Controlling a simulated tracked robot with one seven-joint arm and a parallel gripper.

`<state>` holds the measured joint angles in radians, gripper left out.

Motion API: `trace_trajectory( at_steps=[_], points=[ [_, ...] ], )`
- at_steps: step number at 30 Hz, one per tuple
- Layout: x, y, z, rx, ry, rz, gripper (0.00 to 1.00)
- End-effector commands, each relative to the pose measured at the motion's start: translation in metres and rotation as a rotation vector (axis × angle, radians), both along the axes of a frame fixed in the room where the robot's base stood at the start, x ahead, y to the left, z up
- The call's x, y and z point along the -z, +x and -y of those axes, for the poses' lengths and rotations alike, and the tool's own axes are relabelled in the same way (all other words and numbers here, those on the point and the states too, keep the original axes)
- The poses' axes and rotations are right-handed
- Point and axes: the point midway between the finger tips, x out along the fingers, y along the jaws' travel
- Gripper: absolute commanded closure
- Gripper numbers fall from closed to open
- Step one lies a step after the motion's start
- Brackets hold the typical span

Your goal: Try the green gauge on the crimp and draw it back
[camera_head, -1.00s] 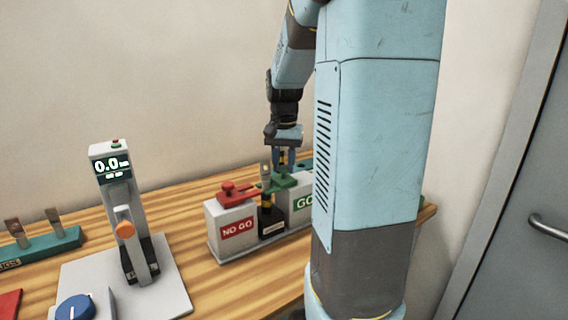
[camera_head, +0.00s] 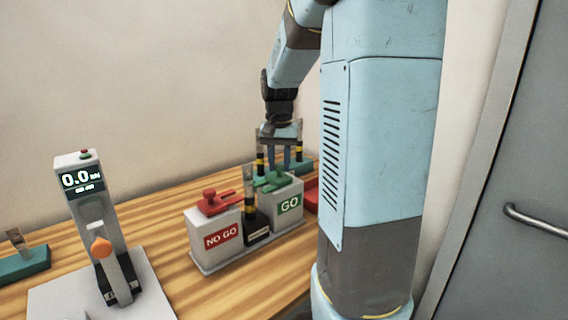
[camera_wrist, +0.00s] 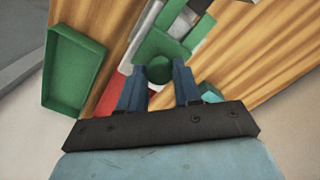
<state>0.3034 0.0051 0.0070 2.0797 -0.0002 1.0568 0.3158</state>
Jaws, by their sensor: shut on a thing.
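The green gauge (camera_head: 272,179) is a flat piece with a round knob, at the GO block (camera_head: 289,204). It also shows in the wrist view (camera_wrist: 160,48), with its knob between my fingers. My gripper (camera_head: 284,160) is shut on that knob. The crimp (camera_head: 249,206) is a dark and yellow upright stem in a black holder (camera_head: 257,230), between the NO GO and GO blocks. The gauge's left end is close to the crimp stem; I cannot tell whether they touch or whether the gauge rests on the GO block.
The red gauge (camera_head: 216,202) sits on the NO GO block (camera_head: 220,239). A tester with a 0.0 display (camera_head: 81,180) stands left. A red tray (camera_head: 312,194) is behind the GO block. A green tray (camera_wrist: 75,72) shows in the wrist view. Bare wood lies behind the blocks.

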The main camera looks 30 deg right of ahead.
Motion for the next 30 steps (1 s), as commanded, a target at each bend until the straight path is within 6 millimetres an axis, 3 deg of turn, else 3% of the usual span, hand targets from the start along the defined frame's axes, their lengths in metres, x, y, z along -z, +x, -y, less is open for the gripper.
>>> trace_trajectory(
  at_steps=[12, 13, 15, 20, 30],
  points=[
    [-0.0009, 0.0037, -0.0009, -0.018, -0.002, 0.003, 1.0],
    [-0.0009, 0.0036, -0.0008, -0.018, -0.002, 0.003, 0.64],
    [-0.0008, 0.0035, -0.001, -0.018, -0.002, 0.003, 0.57],
    [-0.0005, 0.0034, -0.002, -0.019, -0.001, 0.002, 0.42],
    [-0.0046, 0.0035, -0.0031, -0.02, -0.001, 0.002, 0.41]
  ],
)
